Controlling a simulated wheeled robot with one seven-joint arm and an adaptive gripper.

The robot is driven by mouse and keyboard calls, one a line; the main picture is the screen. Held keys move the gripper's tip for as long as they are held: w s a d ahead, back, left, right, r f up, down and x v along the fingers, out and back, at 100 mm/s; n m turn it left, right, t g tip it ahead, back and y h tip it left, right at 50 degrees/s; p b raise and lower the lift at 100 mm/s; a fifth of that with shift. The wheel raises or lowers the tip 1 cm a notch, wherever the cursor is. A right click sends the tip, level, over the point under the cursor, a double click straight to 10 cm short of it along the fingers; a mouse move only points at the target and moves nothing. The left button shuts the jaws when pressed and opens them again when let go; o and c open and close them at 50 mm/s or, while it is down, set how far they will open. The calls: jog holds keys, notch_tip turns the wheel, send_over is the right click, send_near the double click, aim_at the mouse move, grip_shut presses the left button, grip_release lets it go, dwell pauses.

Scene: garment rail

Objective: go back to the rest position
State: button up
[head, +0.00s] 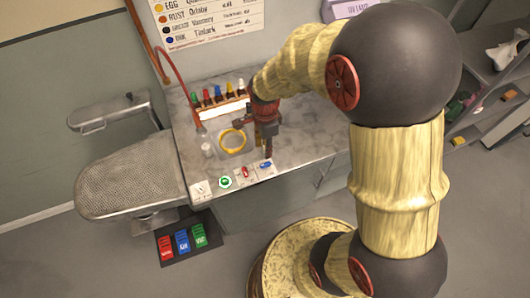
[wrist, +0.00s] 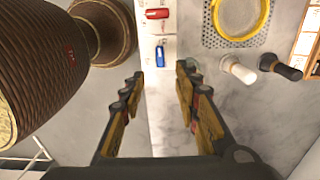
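My gripper (head: 263,143) hangs over the grey marble counter (head: 305,130) in the head view, to the right of a yellow ring (head: 232,141). In the wrist view my gripper (wrist: 160,74) is open, with its two dark and yellow fingers well apart. Nothing is held between them. Below the gap I see the counter's edge with a pale strip carrying a blue switch (wrist: 160,56) and a red switch (wrist: 157,13). The yellow ring lies on a perforated plate at upper right. How high the gripper is above the counter is hard to tell.
A rack of coloured bottles (head: 222,107) stands at the counter's back, beside a red hose (head: 176,68). A padded mesh board (head: 130,180) juts out left. Red, blue and green pedals (head: 183,241) lie on the floor. Shelves (head: 488,95) stand at right. White and black bottles (wrist: 238,70) show in the wrist view.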

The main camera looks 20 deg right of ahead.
jog(key=shift+r, duration=0.55)
jog(key=s+r+n+t+b, duration=0.5)
jog(key=s+r+n, duration=0.9)
jog(key=r+n, duration=0.4)
jog(key=shift+s+r+t+b, duration=0.15)
jog(key=shift+s+t+b, duration=0.1)
jog(key=shift+t+b, duration=0.05)
